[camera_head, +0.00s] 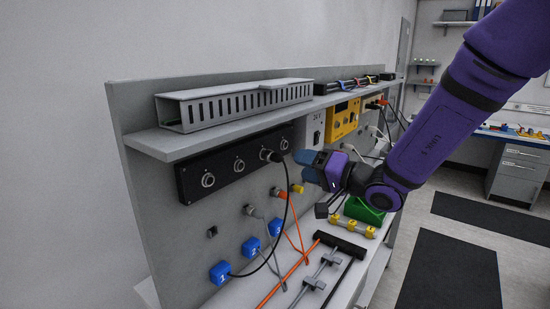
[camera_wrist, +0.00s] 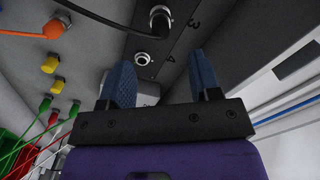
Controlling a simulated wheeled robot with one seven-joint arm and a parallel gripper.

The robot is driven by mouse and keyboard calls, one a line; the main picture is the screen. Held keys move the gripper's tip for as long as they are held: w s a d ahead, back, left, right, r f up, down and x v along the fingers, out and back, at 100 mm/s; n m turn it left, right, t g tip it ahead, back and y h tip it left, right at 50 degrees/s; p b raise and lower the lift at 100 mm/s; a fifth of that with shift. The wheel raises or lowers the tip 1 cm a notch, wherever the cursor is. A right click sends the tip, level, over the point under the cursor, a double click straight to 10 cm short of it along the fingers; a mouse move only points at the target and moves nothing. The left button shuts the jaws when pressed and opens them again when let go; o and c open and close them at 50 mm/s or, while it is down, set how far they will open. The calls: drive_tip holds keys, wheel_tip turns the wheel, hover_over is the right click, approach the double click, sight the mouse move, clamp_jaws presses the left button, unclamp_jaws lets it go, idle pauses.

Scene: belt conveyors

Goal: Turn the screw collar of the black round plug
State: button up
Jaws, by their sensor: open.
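The black round plug (camera_head: 266,155) sits in a socket of the black panel (camera_head: 222,174) on the upright board, with a black cable hanging from it. In the wrist view the plug (camera_wrist: 160,22) shows at the top, with a metallic ring around it, next to the mark 3. My gripper (camera_head: 307,166) is to the right of the plug, apart from it. In the wrist view its two blue fingers (camera_wrist: 162,72) are spread with nothing between them. An empty metal socket (camera_wrist: 141,60), near the mark 4, shows between the fingers, beyond their tips.
A slotted grey duct (camera_head: 235,104) lies on the shelf above the panel. A yellow device (camera_head: 342,118) stands to the right. Below are blue numbered blocks (camera_head: 220,272) with cables, an orange plug (camera_wrist: 53,29) and a green block (camera_head: 364,210).

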sight(275, 157)
drive_tip(key=x, duration=0.9)
drive_tip(key=shift+a, duration=0.1)
drive_tip(key=c, duration=0.9)
drive_tip(key=shift+c, duration=0.2)
